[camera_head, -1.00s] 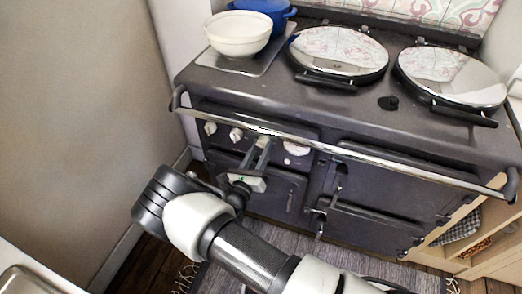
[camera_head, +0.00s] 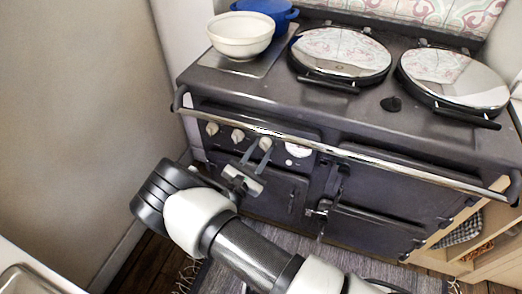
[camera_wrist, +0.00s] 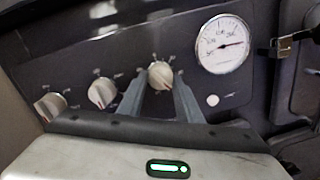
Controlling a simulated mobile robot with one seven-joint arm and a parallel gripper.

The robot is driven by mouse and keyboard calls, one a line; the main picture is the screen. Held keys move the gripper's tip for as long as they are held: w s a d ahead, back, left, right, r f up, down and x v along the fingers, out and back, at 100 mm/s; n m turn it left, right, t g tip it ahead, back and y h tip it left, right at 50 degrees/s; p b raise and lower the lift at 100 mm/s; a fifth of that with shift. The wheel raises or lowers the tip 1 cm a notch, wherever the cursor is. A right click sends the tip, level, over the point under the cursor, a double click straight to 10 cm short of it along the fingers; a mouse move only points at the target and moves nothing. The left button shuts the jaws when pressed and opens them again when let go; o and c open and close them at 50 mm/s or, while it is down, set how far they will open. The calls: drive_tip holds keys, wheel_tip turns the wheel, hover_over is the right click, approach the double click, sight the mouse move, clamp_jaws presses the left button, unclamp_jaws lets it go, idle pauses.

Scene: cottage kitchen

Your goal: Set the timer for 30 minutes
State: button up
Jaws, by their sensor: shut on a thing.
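A row of cream knobs sits on the dark stove's front panel. The right-hand knob, the timer knob (camera_wrist: 160,75), is between the fingers of my gripper (camera_wrist: 160,88) in the wrist view. In the head view the timer knob (camera_head: 266,143) shows at the tips of my gripper (camera_head: 258,153). The gripper is shut on this knob. Small marks ring the knob, but they are too blurred to read. The middle knob (camera_wrist: 102,93) and left knob (camera_wrist: 50,106) are untouched, each with a red mark near its lower edge.
A round white gauge (camera_wrist: 222,44) is right of the knobs, with a small white light (camera_wrist: 212,100) below it. A chrome rail (camera_head: 330,147) runs across the stove front above the knobs. A white bowl (camera_head: 240,35) and blue pot (camera_head: 268,10) stand on top.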

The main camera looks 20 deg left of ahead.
drive_tip(key=shift+a+m, duration=0.1)
drive_tip(key=shift+m, duration=0.2)
drive_tip(key=o, duration=1)
drive_tip(key=shift+o, duration=0.2)
drive_tip(key=shift+s, duration=0.15)
drive_tip(key=s+a+p, duration=0.1)
drive_tip(key=s+a, duration=0.1)
drive_tip(key=s, duration=1.5)
drive_tip(key=shift+a+f, duration=0.4)
drive_tip(key=shift+f, duration=0.05)
